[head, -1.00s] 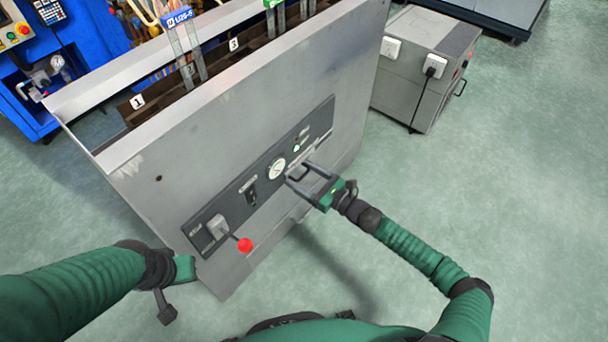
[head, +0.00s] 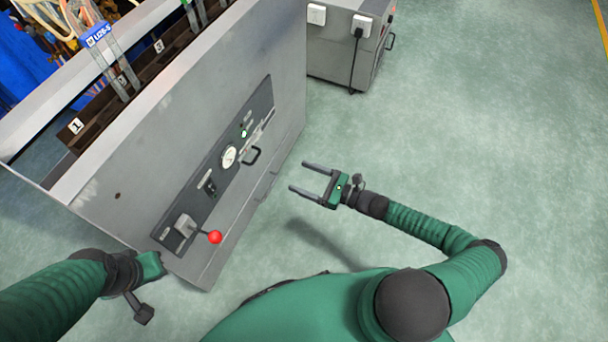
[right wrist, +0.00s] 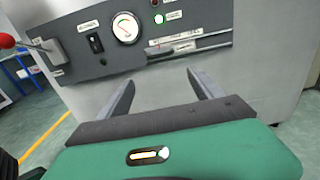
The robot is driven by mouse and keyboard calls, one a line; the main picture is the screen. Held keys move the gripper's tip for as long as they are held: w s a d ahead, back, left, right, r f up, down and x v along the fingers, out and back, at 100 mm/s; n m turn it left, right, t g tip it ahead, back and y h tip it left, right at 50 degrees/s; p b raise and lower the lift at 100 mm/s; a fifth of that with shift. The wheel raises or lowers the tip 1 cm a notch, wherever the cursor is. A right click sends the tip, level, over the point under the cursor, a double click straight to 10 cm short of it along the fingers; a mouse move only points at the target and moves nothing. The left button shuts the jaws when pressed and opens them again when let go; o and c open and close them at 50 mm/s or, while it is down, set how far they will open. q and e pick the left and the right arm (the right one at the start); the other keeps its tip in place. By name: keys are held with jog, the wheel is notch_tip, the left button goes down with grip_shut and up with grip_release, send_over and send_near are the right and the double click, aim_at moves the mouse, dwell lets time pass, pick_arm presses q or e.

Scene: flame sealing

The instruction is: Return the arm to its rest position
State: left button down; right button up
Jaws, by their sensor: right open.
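My right gripper (head: 306,178) is open and empty over the floor, to the right of the grey machine (head: 215,90) and apart from it. In the right wrist view its two spread fingers (right wrist: 160,92) point at the machine's front, below the control panel. The dark panel (head: 225,165) carries a round gauge (head: 229,157), a black handle (head: 251,157) and a red-knobbed lever (head: 214,237). My left arm comes in from the left and ends near the machine's lower left corner. The left gripper's (head: 150,266) fingers cannot be made out.
A grey cabinet (head: 340,55) with a plugged cable stands behind, at the top. The green floor (head: 500,130) on the right is clear.

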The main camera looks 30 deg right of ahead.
dwell(0.3)
jog(key=s+a+f+n+g, duration=0.4)
jog(key=s+a+n+g, duration=0.5)
jog(key=s+n+g, duration=0.35)
jog(key=s+d+r+n+g+h, duration=0.1)
jog(key=s+d+n+g+h, duration=0.2)
jog(key=s+d+n+h, duration=0.15)
notch_tip(320, 180, up, 50)
jog(key=w+n+t+h+p, duration=0.2)
jog(key=n+p, duration=0.9)
jog(key=p, duration=2)
jog(key=shift+w+a+t+h, duration=0.15)
jog(key=shift+w+t+h, duration=0.25)
jog(key=shift+t+h, duration=1.2)
jog(key=shift+r+g+h, duration=0.1)
jog(key=shift+g+h, duration=0.55)
